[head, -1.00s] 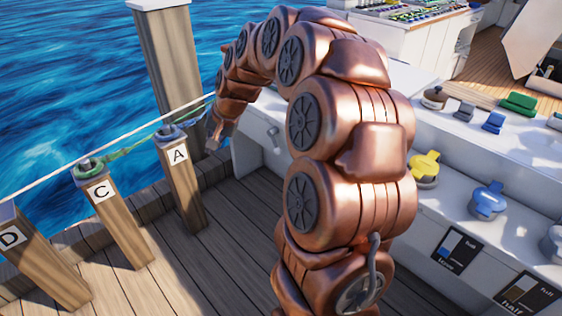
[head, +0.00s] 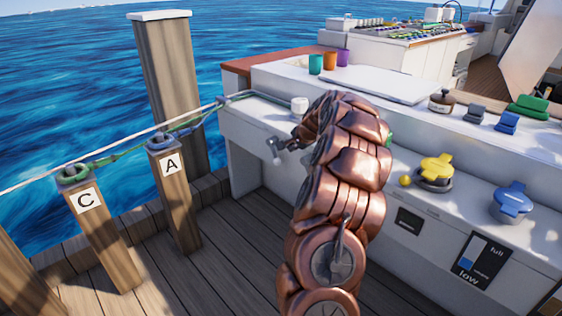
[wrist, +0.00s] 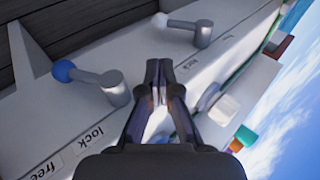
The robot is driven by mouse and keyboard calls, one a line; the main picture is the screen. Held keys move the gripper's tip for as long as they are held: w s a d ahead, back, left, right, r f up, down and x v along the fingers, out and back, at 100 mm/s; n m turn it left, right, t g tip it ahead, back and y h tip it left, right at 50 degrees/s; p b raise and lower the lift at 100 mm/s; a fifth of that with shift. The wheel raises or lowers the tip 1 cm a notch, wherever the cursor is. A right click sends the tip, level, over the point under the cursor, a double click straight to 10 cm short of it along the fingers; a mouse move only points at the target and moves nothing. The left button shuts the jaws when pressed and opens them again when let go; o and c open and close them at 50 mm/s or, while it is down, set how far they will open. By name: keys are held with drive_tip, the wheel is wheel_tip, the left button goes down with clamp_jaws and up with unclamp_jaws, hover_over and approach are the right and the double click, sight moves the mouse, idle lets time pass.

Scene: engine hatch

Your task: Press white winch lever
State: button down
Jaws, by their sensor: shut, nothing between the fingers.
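In the wrist view the white winch lever (wrist: 187,26) is a grey post with a short arm ending in a white ball. It stands at the top of the picture, beyond my fingertips and apart from them. My gripper (wrist: 157,64) is shut and empty, its fingers over the white console face. A second lever with a blue ball (wrist: 88,79) is to its left. In the head view my gripper (head: 280,144) is at the console's left end, beside a small white ball (head: 277,160) that looks like the white lever's knob; the rest of it is hard to make out.
"Lock" and "free" labels mark the console face. A white cylinder (head: 299,105) stands on the console ledge, near a rope line. Yellow (head: 436,170) and blue (head: 511,202) knobs are to the right. Posts A (head: 175,195) and C (head: 100,230) stand left; deck between is clear.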

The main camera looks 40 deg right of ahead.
drive_tip(key=b, duration=0.3)
approach(279, 160)
drive_tip(key=x, duration=0.5)
drive_tip(key=shift+a+f, duration=0.1)
drive_tip(key=shift+f, duration=0.05)
drive_tip(key=shift+b+x, duration=0.55)
drive_tip(key=shift+x, duration=0.5)
